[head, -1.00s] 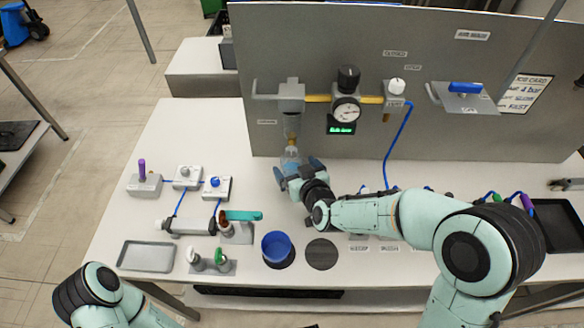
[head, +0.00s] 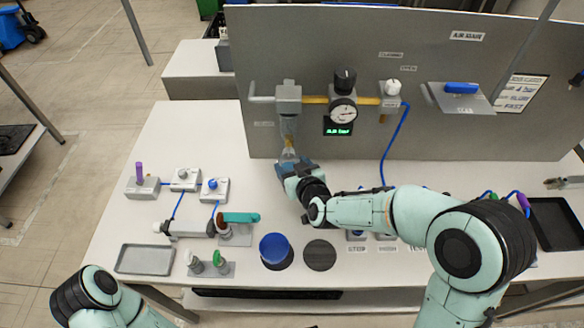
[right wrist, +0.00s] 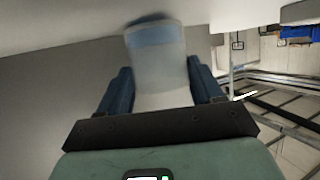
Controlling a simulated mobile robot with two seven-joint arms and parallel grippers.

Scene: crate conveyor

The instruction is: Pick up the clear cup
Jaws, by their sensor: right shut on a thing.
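The clear cup (head: 288,137) is upright below the grey pipe fitting (head: 288,98) on the panel, with a yellowish part showing through it. I cannot tell whether it touches the fitting. My right gripper (head: 295,165) is at the cup's lower end and is shut on it. In the right wrist view the cup (right wrist: 158,65) stands between the two dark blue fingers, with a bluish band near its far end. The fingers hide part of the cup in the head view. My left gripper is out of view; only part of that arm shows.
A gauge (head: 343,112) and a white knob (head: 393,87) sit right of the fitting. A blue hose (head: 392,145) hangs from there. A blue container (head: 274,248), a grey tray (head: 146,259) and several small fixtures stand on the table's front left. The table's back left is clear.

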